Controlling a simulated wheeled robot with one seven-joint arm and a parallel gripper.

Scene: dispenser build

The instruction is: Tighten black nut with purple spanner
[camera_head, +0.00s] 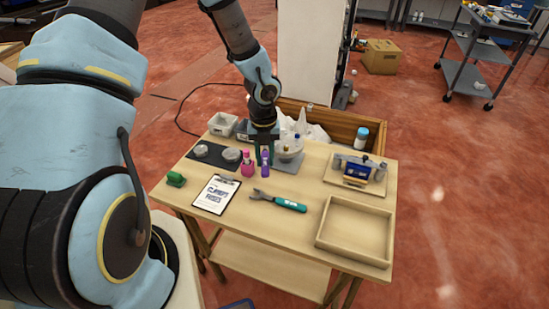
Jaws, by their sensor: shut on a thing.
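My gripper (264,145) is over the back middle of the wooden table, pointing down and shut on a purple thing (265,158). I take this to be the purple spanner; only its upright purple part shows, and its jaw end cannot be made out. Right beside the gripper, a grey plate (288,167) carries a pale round bowl-like part (289,152). The black nut cannot be made out; it is hidden or too small to tell. A different spanner with a teal handle (291,205) lies on the open table in front.
A pink bottle (247,165) stands just left of the purple thing. A clipboard (216,194) and a green object (175,179) lie at left. An empty wooden tray (325,237) is at front right, with a board of parts (335,178) behind it.

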